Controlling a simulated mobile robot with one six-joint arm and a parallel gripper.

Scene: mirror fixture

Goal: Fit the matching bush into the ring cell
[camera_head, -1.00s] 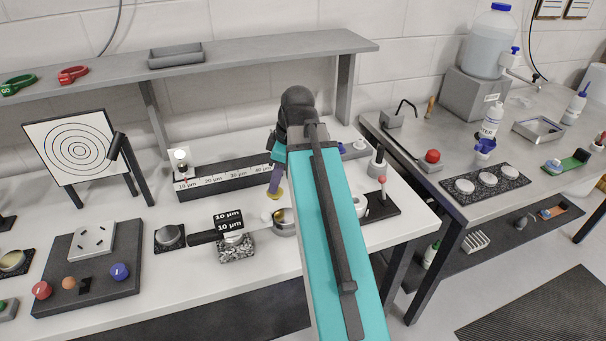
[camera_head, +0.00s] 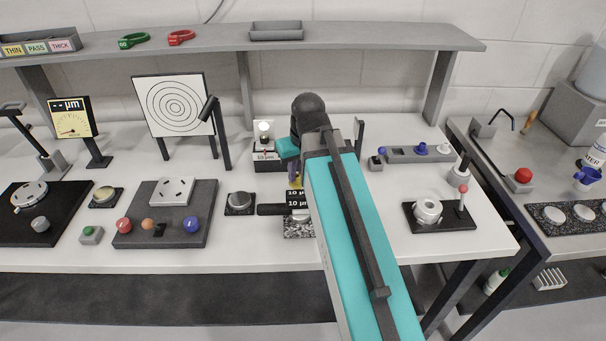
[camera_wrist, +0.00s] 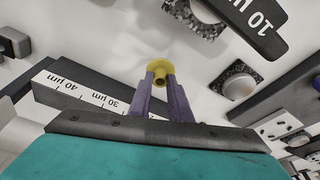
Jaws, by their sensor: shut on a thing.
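My gripper (camera_wrist: 164,95) has purple fingers shut on a brass-yellow flanged bush (camera_wrist: 158,72) with a central hole. The bush hangs at the fingertips, clear of any surface in the wrist view. In the head view my gripper (camera_head: 294,173) is over the white bench, left of my teal arm, and the bush there is hard to make out. A white ring-shaped part (camera_head: 428,208), which looks like the ring cell, stands on a dark base to the right of my arm. A grey rack (camera_head: 400,156) with blue-topped pieces stands behind it.
A black handled block marked 10 µm (camera_head: 297,198) sits close below my gripper on a speckled stand. A µm scale block (camera_wrist: 85,98) is beside the fingers. A red-tipped post (camera_head: 462,192) stands right of the white ring. A shelf (camera_head: 350,42) spans the back.

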